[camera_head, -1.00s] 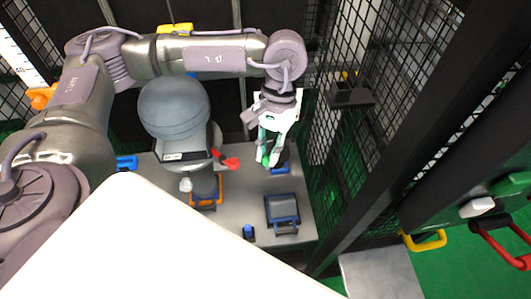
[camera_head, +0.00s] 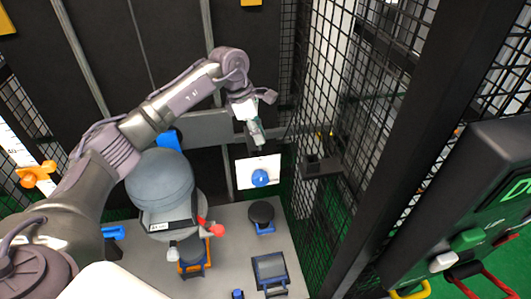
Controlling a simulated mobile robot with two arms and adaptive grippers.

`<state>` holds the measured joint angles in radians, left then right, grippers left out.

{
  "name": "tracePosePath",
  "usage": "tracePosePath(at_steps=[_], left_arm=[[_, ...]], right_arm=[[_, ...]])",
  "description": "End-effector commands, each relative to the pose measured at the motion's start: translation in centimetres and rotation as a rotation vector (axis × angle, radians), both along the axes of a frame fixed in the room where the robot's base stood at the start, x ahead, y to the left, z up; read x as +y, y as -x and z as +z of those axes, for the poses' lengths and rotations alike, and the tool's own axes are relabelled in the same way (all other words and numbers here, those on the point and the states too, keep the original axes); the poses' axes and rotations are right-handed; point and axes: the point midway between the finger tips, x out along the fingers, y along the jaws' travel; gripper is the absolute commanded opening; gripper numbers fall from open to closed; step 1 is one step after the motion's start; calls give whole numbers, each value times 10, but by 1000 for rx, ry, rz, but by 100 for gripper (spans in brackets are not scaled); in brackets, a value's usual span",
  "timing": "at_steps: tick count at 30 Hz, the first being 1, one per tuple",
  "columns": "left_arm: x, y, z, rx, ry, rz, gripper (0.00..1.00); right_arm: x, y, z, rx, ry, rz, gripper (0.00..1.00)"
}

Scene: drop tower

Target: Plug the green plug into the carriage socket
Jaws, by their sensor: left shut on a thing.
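My left gripper (camera_head: 256,135) reaches in from the left and hangs high over the back of the grey table. It is shut on the green plug, of which only a little green shows at the fingertips; its shape is mostly hidden by the fingers. Below the fingertips is a white plate (camera_head: 244,174) with a round blue socket (camera_head: 260,178) on it, which looks like the carriage socket. The fingertips are apart from the blue socket in the picture; the exact gap in depth is hard to tell. My right gripper is not in view.
A round dark piece on a blue stand (camera_head: 262,214) is on the grey table (camera_head: 228,262), with a dark blue-framed tray (camera_head: 270,270) nearer. A grey-blue domed machine (camera_head: 160,182) with a red handle stands left. Black mesh fencing (camera_head: 325,90) and posts close off the right.

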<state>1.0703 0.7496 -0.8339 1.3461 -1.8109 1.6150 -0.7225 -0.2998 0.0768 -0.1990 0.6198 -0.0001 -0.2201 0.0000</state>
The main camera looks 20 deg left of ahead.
Motion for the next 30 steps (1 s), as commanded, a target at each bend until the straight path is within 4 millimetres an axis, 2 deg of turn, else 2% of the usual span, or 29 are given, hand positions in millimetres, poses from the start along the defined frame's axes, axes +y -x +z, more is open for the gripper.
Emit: tracePosePath(at_steps=[3,7,18,30], left_arm=[[14,-9,0,1,1,146,0],[21,-13,-2,1,0,224,0],[22,-14,-18,0,-1,236,0],[22,-14,-19,1,0,233,0]], right_arm=[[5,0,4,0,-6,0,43],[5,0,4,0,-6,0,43],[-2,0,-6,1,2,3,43],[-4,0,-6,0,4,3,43]])
